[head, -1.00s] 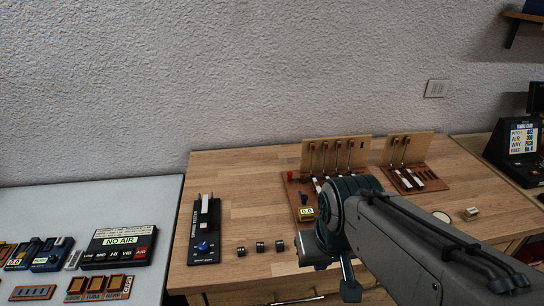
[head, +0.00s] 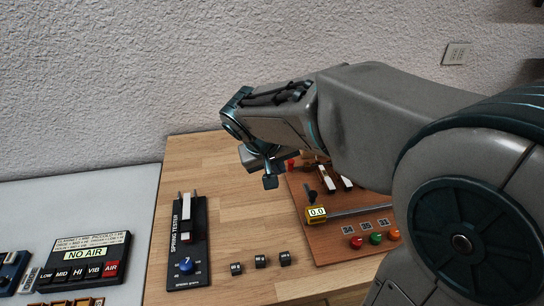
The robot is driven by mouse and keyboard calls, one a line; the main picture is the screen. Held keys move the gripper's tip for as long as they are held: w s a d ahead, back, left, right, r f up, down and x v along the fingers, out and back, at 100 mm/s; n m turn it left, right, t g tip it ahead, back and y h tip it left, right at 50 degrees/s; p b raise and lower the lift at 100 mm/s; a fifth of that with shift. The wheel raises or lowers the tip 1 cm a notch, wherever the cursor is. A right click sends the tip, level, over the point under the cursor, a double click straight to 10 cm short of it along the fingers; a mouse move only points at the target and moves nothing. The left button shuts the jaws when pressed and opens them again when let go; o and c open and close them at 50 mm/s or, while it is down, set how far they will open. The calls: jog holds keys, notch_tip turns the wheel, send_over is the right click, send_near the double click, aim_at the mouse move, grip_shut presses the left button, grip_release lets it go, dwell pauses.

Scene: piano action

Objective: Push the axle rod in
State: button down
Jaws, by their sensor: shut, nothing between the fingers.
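A thin grey rod (head: 362,210), which looks like the axle rod, lies level across the reddish-brown action board (head: 335,248). Its right end is hidden behind my arm, so I cannot tell how far in it sits. A yellow box reading 0.0 (head: 317,212) is at its left end. My gripper (head: 270,182) points down and is shut and empty. It appears to the left of the board, in front of the back part of the table. My arm hides much of the upper board and its hammers.
The black spring tester (head: 187,245) stands on the wooden table (head: 228,225) to the left. Several small dark rollers (head: 260,261) sit in a row near the front. Red, green and orange buttons (head: 376,239) line the board's front. A NO AIR box (head: 86,258) is on the pale left table.

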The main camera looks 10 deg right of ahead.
jog(key=w+a+f+t+h+b, duration=0.1)
jog(key=w+a+f+b, duration=0.2)
jog(key=w, duration=0.4)
jog(key=x, duration=0.3)
jog(key=p+x, duration=0.1)
jog(key=x, duration=0.5)
jog(key=shift+w+a+f, duration=0.15)
jog(key=shift+a+f, duration=0.1)
jog(key=shift+a, duration=0.1)
jog(key=d, duration=0.1)
jog(key=d+p, duration=0.1)
jog(key=shift+w+d+r, duration=0.15)
jog(key=shift+d+r, duration=0.15)
jog(key=shift+d, duration=0.05)
jog(key=shift+w+d, duration=0.1)
jog(key=shift+d, duration=0.45)
jog(key=shift+d+f, duration=0.1)
jog(key=shift+d, duration=0.1)
jog(key=shift+d+b, duration=0.4)
jog(key=shift+d, duration=1.8)
